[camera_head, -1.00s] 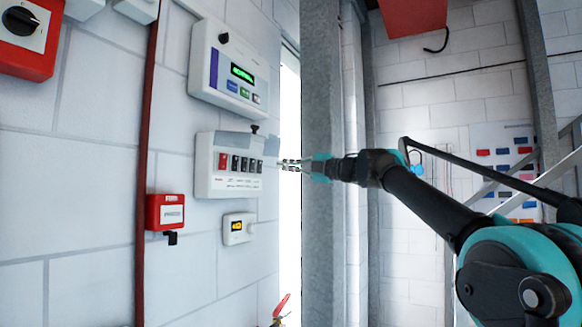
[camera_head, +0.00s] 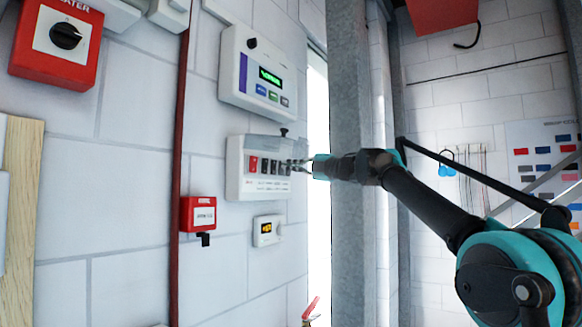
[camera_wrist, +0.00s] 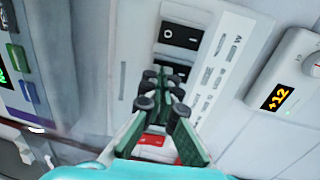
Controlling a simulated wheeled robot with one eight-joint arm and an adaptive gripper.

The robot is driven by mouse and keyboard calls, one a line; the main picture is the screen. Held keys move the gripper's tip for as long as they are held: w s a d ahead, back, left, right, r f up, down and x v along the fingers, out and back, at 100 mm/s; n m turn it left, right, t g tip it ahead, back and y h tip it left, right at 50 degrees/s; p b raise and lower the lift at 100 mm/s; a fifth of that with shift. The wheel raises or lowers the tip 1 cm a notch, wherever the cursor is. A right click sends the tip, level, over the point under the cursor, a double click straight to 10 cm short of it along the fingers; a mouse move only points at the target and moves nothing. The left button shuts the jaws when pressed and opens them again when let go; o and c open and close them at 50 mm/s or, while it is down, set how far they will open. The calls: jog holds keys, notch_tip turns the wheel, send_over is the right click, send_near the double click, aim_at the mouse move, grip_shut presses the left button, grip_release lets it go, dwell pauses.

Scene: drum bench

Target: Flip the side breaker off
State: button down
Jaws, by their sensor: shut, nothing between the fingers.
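The white breaker box (camera_head: 238,185) is on the wall in the head view, with a red switch (camera_head: 253,164) at the left of its row and several black switches (camera_head: 264,166) to the right. Its labels are too small to read, so I cannot tell which is the side breaker. My gripper (camera_head: 295,166) is shut and empty at the right end of the row. In the wrist view my gripper (camera_wrist: 160,92) is over the box, partly covering a black switch (camera_wrist: 174,68) and the red switch (camera_wrist: 152,150). Another black switch (camera_wrist: 182,36) is clear. Contact cannot be told.
A display panel (camera_head: 238,88) is above the box. A small thermostat (camera_head: 266,230) and a red call box (camera_head: 199,214) are below. A grey steel post (camera_head: 352,240) stands close to the right, beside my arm. A red rotary switch box (camera_head: 56,42) is at upper left.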

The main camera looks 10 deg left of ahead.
jog(key=shift+w+a+r, duration=0.1)
jog(key=shift+a+r, duration=0.05)
jog(key=shift+a, duration=0.1)
jog(key=v, duration=1.2)
dwell(0.4)
